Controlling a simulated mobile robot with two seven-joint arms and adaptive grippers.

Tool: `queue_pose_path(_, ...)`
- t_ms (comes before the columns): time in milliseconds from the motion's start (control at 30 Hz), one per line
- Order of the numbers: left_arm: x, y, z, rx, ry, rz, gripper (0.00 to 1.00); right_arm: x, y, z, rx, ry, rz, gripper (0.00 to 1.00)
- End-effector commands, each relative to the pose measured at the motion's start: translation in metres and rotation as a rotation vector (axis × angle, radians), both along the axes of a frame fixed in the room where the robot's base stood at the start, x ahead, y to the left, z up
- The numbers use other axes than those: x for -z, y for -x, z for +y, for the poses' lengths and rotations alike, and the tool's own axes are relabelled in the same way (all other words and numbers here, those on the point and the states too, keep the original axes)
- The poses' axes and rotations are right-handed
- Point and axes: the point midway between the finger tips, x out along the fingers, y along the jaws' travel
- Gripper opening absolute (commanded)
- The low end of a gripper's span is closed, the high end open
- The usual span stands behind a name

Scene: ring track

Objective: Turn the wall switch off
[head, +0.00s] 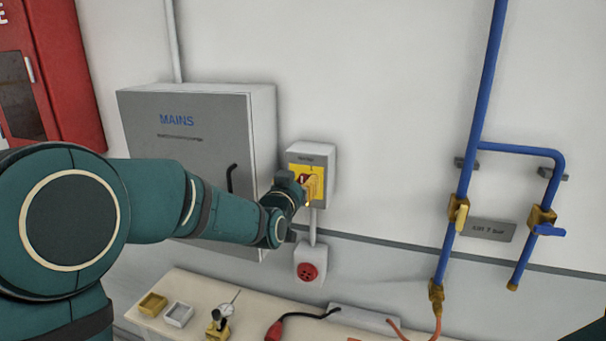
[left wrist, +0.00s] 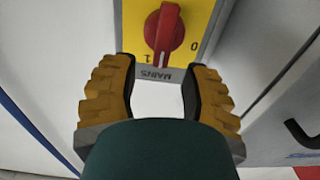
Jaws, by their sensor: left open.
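The wall switch (head: 322,158) is a light grey box with a yellow plate and a red rotary knob, to the right of the MAINS cabinet. In the left wrist view the red knob (left wrist: 164,28) shows close up, its lower end beside the "1" mark; the "0" mark is to its right. My left gripper (head: 308,189) is in front of the switch and partly hides the plate and knob in the head view. In the left wrist view its two yellow fingers (left wrist: 160,84) are apart, with nothing between them, just below the knob. My right gripper is out of view.
The grey MAINS cabinet (head: 200,105) with a black handle stands left of the switch. A red socket (head: 308,271) is below it. A bench (head: 255,305) with small trays and tools runs underneath. Blue pipes (head: 477,110) with valves are at the right. The wall between is clear.

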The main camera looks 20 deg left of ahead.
Motion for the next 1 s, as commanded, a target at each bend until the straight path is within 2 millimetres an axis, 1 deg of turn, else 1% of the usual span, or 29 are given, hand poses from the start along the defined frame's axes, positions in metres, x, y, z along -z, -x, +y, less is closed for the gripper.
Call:
queue_pose_path(33, 0.000, -0.008, 0.000, 0.000, -0.004, 0.001, 0.46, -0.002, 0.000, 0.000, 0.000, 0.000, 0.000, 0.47)
queue_pose_path(100, 0.000, -0.017, 0.000, -0.001, -0.003, 0.002, 0.46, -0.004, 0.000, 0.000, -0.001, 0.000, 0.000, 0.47)
queue_pose_path(233, 0.000, -0.028, -0.001, -0.001, -0.001, 0.002, 0.46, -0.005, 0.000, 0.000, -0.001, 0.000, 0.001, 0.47)
queue_pose_path(400, 0.000, -0.033, -0.001, 0.000, 0.000, 0.001, 0.46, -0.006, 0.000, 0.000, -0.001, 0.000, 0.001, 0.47)
queue_pose_path(633, 0.001, -0.033, -0.001, 0.000, 0.000, 0.001, 0.46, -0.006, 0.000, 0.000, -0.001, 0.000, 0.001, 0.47)
queue_pose_path(667, 0.000, -0.033, -0.001, 0.000, 0.000, 0.001, 0.42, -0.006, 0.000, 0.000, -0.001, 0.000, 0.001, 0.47)
queue_pose_path(700, 0.001, -0.033, -0.001, 0.000, 0.000, 0.001, 0.28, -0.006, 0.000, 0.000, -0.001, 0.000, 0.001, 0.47)
queue_pose_path(767, 0.000, -0.033, -0.001, 0.000, 0.000, 0.001, 0.07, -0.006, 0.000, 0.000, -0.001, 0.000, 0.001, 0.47)
queue_pose_path(800, 0.001, -0.033, -0.001, 0.000, 0.000, 0.001, 0.00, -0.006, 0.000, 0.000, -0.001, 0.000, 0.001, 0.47)
queue_pose_path(1000, 0.003, -0.032, -0.001, 0.000, 0.000, 0.007, 0.00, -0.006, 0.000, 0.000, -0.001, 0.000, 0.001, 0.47)
